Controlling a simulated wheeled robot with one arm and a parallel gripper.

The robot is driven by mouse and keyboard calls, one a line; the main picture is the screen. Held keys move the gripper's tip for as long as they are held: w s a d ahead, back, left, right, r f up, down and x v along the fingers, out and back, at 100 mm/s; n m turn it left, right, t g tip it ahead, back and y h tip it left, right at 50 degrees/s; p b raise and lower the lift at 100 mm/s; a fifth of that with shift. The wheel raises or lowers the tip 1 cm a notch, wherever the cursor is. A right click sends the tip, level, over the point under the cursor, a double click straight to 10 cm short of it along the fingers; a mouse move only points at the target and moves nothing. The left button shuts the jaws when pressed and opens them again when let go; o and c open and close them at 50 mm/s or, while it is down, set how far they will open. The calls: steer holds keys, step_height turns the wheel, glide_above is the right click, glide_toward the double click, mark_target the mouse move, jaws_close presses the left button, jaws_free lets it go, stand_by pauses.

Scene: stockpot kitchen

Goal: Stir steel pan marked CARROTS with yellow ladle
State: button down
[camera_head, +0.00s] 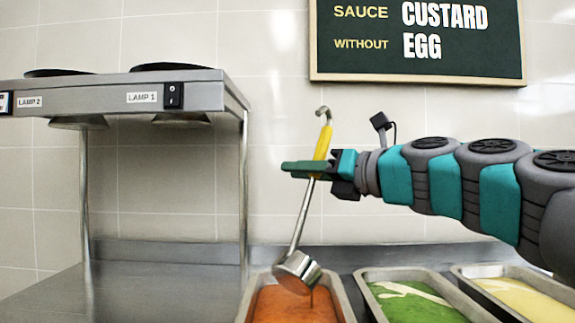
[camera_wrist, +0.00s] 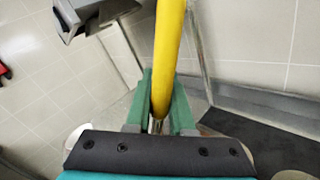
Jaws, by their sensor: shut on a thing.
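My gripper (camera_head: 309,168) is shut on the yellow handle of the ladle (camera_head: 323,143). The ladle hangs tilted, with its hook end up and its steel bowl (camera_head: 298,270) low, over the pan of orange contents (camera_head: 294,303). In the wrist view the yellow handle (camera_wrist: 168,55) runs between the green fingers (camera_wrist: 160,110). No CARROTS label is visible on any pan.
A pan with green contents (camera_head: 410,303) and a pan with pale yellow contents (camera_head: 528,300) stand to the right. A steel lamp shelf (camera_head: 115,92) marked LAMP 1 and LAMP 2 stands at left on posts. A menu board (camera_head: 415,67) hangs on the tiled wall.

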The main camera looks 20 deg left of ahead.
steer(key=w+d+f+m+p, duration=0.2)
steer(key=w+d+f+m, duration=0.4)
steer(key=w+f+m, duration=0.3)
steer(key=shift+w+f+m, duration=0.3)
steer(key=shift+w+m, duration=0.8)
steer(key=shift+w, duration=0.55)
steer(key=shift+d, duration=0.1)
steer(key=shift+r, duration=0.1)
stand_by(1.8)
